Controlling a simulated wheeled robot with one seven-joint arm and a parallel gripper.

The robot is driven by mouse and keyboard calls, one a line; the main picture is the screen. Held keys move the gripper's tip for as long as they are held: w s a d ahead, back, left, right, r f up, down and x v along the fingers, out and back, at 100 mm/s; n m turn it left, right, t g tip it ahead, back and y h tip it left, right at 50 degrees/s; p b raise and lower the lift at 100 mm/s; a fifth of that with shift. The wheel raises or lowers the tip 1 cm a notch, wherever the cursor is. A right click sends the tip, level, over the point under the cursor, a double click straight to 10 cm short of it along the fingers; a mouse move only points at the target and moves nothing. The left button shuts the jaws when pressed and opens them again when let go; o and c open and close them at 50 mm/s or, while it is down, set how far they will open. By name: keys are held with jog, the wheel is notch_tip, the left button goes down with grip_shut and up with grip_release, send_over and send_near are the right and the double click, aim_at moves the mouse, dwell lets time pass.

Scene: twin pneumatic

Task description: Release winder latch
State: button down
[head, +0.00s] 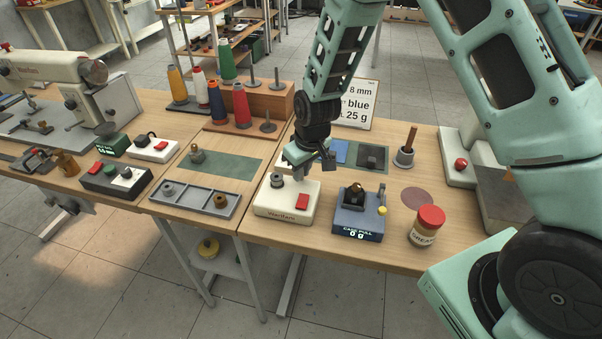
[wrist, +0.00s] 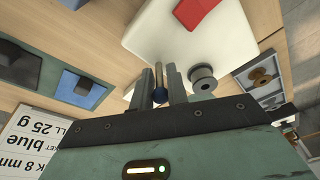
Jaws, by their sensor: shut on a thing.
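The winder (head: 272,203) is a cream box with a red button (head: 302,201) on the front right of its top. It also shows in the wrist view (wrist: 165,28). A grey spool-like spindle (head: 277,181) stands at its left; in the wrist view the spindle (wrist: 203,80) is just right of the fingers. My gripper (head: 303,168) is over the back of the winder, pointing down. In the wrist view its fingers (wrist: 161,84) are shut on a slim metal pin with a dark blue end (wrist: 159,95), seemingly the winder latch. The latch is hidden in the head view.
A cable pull gauge (head: 358,222) stands right of the winder, with a grease jar (head: 427,228) beyond it. A grey tray (head: 194,197) lies left. Thread cones on a wooden stand (head: 285,103) are behind. A sign (head: 355,104) stands behind my gripper.

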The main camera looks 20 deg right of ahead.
jog(key=c, duration=1.4)
grip_release()
jog(key=shift+r, duration=0.1)
jog(key=b+v, duration=0.1)
jog(key=v, duration=1.6)
jog(key=shift+r, duration=0.1)
